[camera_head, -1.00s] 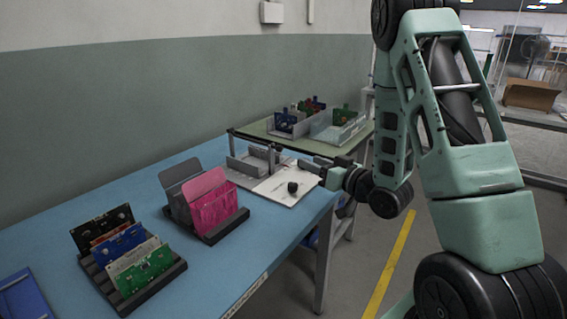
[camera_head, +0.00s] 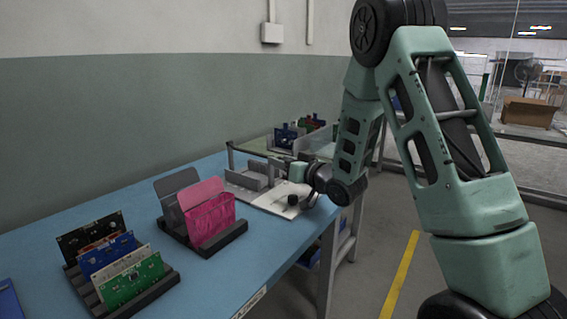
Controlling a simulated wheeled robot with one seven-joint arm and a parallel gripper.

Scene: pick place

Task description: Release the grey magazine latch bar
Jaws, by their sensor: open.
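A grey fixture, seemingly the magazine (camera_head: 250,180), stands at the far end of the blue table on a white plate (camera_head: 268,204). A thin grey bar, seemingly the latch bar (camera_head: 250,151), spans above it between upright posts. My gripper (camera_head: 279,163) is open at the right end of this bar. Its fingers overlap the bar's end and a post in the picture, and I cannot tell whether they touch. A black knob (camera_head: 293,200) sits on the white plate, below and in front of my gripper.
On the blue table (camera_head: 205,283), a rack (camera_head: 203,243) holds pink and grey panels, and a nearer rack (camera_head: 140,297) holds several circuit boards. The wall runs along the left.

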